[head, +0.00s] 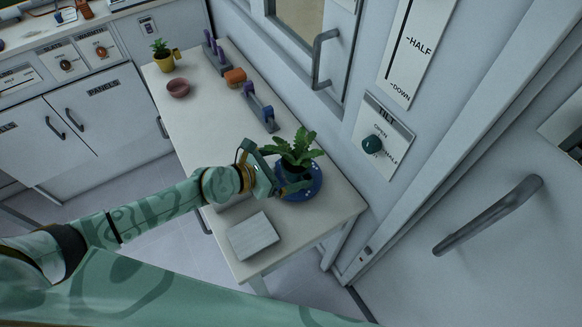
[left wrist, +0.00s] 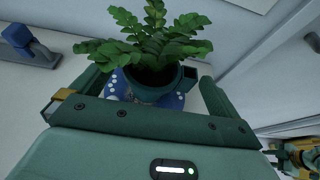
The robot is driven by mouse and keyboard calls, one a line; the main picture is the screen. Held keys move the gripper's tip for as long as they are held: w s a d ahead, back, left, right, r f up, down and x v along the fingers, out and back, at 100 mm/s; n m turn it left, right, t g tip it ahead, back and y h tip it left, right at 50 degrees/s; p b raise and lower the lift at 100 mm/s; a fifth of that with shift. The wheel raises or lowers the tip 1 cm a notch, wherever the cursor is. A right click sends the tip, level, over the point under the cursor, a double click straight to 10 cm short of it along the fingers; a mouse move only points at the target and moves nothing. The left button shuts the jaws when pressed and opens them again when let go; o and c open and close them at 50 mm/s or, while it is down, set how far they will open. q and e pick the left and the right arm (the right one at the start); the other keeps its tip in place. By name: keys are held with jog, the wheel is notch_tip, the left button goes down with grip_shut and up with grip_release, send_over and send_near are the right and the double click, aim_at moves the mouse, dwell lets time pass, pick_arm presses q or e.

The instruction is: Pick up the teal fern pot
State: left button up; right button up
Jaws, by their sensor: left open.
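The teal fern pot (head: 294,176) stands upright on a blue saucer with white dots (head: 313,188), near the front right of the long white counter. Its green leaves spread over the rim and hide part of it. In the left wrist view the pot (left wrist: 155,92) sits between the two fingers of my left gripper (left wrist: 152,84), with the dotted saucer (left wrist: 118,84) below it. My left gripper (head: 279,184) is open, with a finger on either side of the pot. I cannot tell whether the fingers touch it.
A pale block (head: 252,236) lies on the counter in front of the saucer. A wall closes the right side.

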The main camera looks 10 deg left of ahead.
aim_at(300, 164)
pick_arm(q)
jog(key=b+x, duration=0.1)
jog(key=x, duration=0.4)
jog(key=shift+d, duration=0.1)
jog(key=shift+s+r, duration=0.1)
jog(key=shift+r, duration=0.05)
jog(key=c, duration=0.7)
jog(key=shift+r, duration=0.1)
